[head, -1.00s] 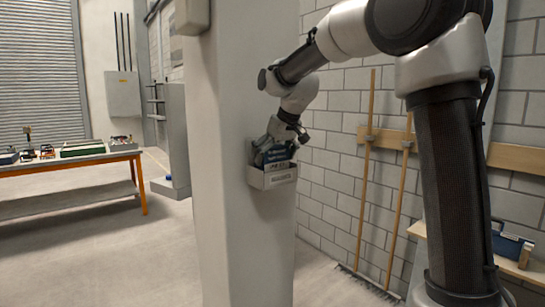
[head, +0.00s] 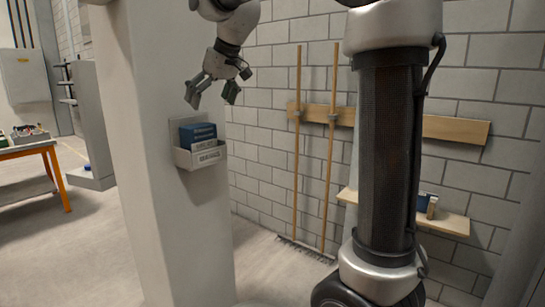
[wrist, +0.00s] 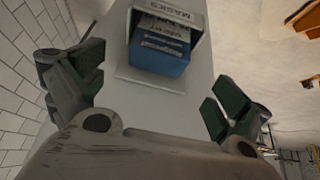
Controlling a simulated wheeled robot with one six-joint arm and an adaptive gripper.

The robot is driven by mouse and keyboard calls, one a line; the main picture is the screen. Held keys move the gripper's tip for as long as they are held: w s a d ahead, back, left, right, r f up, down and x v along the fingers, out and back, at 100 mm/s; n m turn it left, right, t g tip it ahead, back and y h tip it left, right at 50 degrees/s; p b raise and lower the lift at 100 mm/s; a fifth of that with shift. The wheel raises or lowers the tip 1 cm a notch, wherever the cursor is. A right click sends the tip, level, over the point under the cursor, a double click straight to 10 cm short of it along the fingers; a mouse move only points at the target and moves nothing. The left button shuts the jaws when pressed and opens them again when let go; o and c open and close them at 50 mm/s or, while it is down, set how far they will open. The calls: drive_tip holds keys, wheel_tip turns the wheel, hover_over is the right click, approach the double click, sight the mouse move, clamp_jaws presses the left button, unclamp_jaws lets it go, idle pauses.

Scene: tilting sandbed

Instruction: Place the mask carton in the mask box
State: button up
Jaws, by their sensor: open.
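The blue mask carton (head: 197,133) stands in the light grey mask box (head: 203,157), which is fixed to the pale column. The carton's upper part shows above the box's front wall. In the wrist view the blue carton (wrist: 158,58) sits inside the box, whose label reading MASKS (wrist: 172,14) is at the top. My gripper (head: 212,97) is open and empty above the box, apart from the carton. In the wrist view the green-padded fingers of my gripper (wrist: 150,95) are spread wide on both sides. The carton's lower part is hidden by the box.
The column (head: 150,90) stands close beside the gripper. Two long-handled tools (head: 314,150) hang from a wooden rail on the brick wall. A wooden shelf (head: 452,222) with a small blue item is at right. An orange-legged table (head: 38,150) stands at far left.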

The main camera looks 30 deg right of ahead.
drive_tip(key=s+d+f+m, duration=0.1)
drive_tip(key=s+d+f, duration=0.3)
drive_tip(key=s, duration=0.6)
drive_tip(key=s+d+f+m+g+h, duration=0.1)
drive_tip(key=s+d+f+m, duration=0.1)
drive_tip(key=s+d+f, duration=0.2)
drive_tip(key=s+d+f+m+h, duration=0.1)
drive_tip(key=s+d+f, duration=0.3)
drive_tip(key=s+f, duration=0.5)
drive_tip(key=s, duration=0.9)
drive_tip(key=shift+d+f, duration=0.15)
drive_tip(key=shift+f, duration=0.05)
